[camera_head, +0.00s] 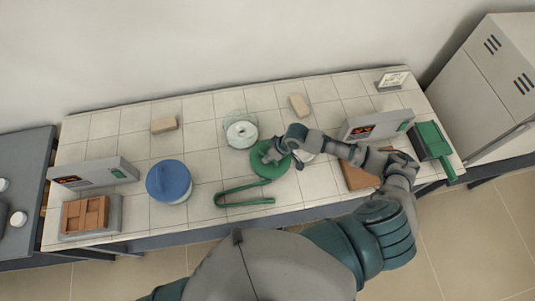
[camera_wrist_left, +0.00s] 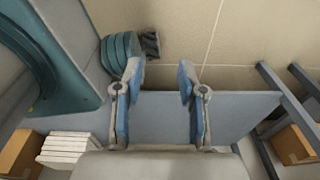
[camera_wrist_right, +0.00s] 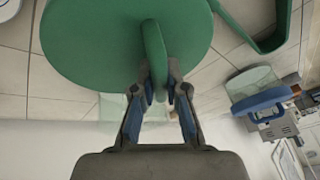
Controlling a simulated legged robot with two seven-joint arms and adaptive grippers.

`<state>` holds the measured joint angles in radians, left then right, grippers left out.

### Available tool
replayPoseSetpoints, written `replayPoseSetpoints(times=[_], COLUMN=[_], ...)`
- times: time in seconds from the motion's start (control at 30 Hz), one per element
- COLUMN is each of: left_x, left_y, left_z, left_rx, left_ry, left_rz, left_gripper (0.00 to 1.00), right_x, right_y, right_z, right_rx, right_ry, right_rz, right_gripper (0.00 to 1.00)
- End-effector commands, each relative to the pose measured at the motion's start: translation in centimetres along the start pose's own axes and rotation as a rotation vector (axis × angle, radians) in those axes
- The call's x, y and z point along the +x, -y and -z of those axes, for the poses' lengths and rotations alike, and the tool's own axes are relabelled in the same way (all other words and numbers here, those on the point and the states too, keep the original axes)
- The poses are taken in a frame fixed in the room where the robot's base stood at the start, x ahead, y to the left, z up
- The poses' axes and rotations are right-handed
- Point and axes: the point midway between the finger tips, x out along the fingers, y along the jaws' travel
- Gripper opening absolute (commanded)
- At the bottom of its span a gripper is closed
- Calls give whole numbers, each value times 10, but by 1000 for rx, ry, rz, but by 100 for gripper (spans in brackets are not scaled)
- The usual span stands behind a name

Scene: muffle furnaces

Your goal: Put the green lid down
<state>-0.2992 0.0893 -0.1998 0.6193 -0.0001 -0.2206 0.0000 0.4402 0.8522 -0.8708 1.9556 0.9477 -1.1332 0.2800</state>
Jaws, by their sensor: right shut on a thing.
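The green lid (camera_head: 270,168) is a round disc with an upright handle, over the tiled table in the head view. In the right wrist view the lid (camera_wrist_right: 95,50) fills the upper left, and its handle (camera_wrist_right: 153,50) stands between my fingertips. My right gripper (camera_head: 271,153) is shut on that handle; it also shows in the right wrist view (camera_wrist_right: 164,92). Whether the lid touches the table cannot be told. My left gripper (camera_wrist_left: 157,82) is open and empty, with floor and grey furniture beyond it.
A clear-walled round vessel (camera_head: 241,133) stands just behind the lid. Furnace units stand at left (camera_head: 92,174) and right (camera_head: 366,128). Tan blocks (camera_head: 163,125) lie at the back.

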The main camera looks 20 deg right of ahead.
Motion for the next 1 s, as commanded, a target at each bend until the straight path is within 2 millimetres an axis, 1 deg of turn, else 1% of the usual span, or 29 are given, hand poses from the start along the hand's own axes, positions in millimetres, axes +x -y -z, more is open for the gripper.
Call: replayPoseSetpoints(times=[0.03, 0.1, 0.2, 0.33, 0.5, 0.67, 0.7, 0.77, 0.8, 1.0], left_x=[-1, -1, -1, -2, -4, -3, -3, -3, -3, -3], left_y=[0, -1, -6, -14, -14, -7, -6, -4, -4, -4], left_z=[5, 9, 10, 9, 4, 0, 0, -1, -1, 0], left_rx=[0, -1, -4, -7, -6, -3, -3, -2, -2, -2], left_ry=[-8, -14, -15, -13, -6, 0, 1, 1, 1, 1], left_rz=[0, -1, -7, -16, -16, -8, -7, -5, -5, -5], left_gripper=[40, 40, 40, 40, 40, 40, 40, 40, 40, 40], right_x=[1, 3, 5, 15, 36, 38, 38, 38, 38, 37], right_y=[-8, -14, -18, -20, -23, -25, -26, -26, -26, -26], right_z=[6, 12, 15, 12, 3, 1, 0, 0, 0, 0], right_rx=[2, 0, -1, -2, -1, -3, -2, -2, -2, -2], right_ry=[-2, -1, 0, 3, 5, 4, 5, 5, 4, 3], right_rz=[-1, -1, 0, -2, -3, -1, 0, 0, -1, -1], right_gripper=[0, 0, 0, 0, 0, 0, 17, 32, 37, 37])
